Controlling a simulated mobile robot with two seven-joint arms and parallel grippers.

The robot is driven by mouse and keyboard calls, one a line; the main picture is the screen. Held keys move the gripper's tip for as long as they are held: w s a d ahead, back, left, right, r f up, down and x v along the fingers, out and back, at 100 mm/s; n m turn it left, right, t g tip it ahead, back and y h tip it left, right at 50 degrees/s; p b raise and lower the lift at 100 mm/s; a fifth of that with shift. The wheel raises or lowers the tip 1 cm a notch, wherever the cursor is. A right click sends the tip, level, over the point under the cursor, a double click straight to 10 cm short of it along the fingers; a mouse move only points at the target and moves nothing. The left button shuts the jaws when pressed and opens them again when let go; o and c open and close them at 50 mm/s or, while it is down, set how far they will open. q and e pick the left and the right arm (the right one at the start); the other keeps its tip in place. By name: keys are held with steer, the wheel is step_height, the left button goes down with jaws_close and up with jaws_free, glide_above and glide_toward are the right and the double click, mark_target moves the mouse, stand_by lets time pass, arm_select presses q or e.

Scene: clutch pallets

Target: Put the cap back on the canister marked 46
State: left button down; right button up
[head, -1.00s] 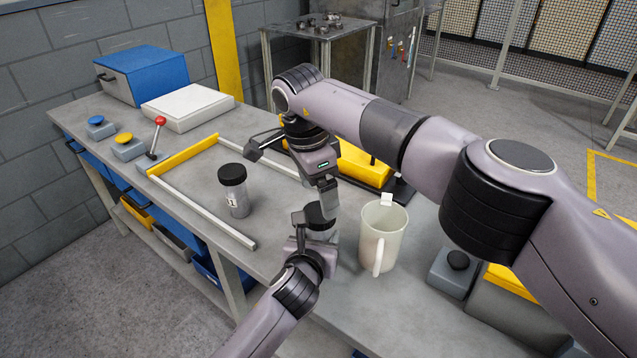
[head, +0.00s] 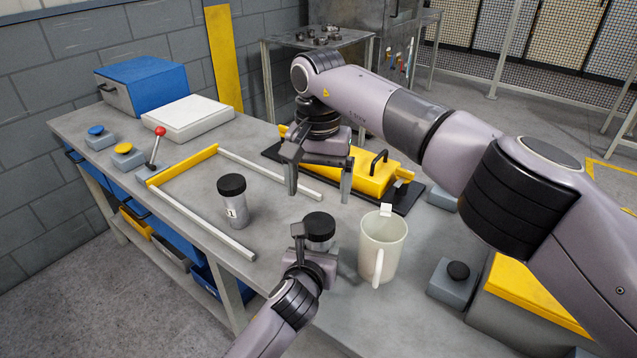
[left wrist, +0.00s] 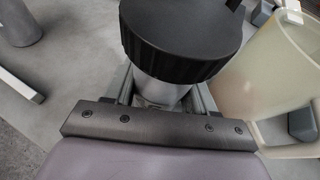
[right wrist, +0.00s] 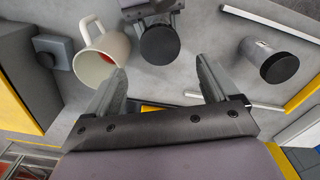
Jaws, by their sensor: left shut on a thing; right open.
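A clear canister (head: 321,246) with a black cap (head: 319,226) on top stands upright beside the mug. My left gripper (head: 311,250) is shut on its body, below the cap. In the left wrist view the cap (left wrist: 182,35) covers the canister's mouth; I cannot tell how tightly it sits. No number is readable on this canister. A second canister (head: 235,213), also black-capped, stands apart to the left; its label is only partly visible and I cannot read it surely. My right gripper (head: 319,194) is open and empty, above and behind the held canister.
A cream mug (head: 382,249) stands close right of the held canister, with something red inside in the right wrist view. A yellow-and-metal frame (head: 190,215) surrounds the left part. A yellow handled block (head: 365,178) lies behind. Bare bench lies between the canisters.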

mark_target(318, 223)
step_height(318, 223, down, 8)
steer(key=shift+f, duration=0.1)
stand_by(0.6)
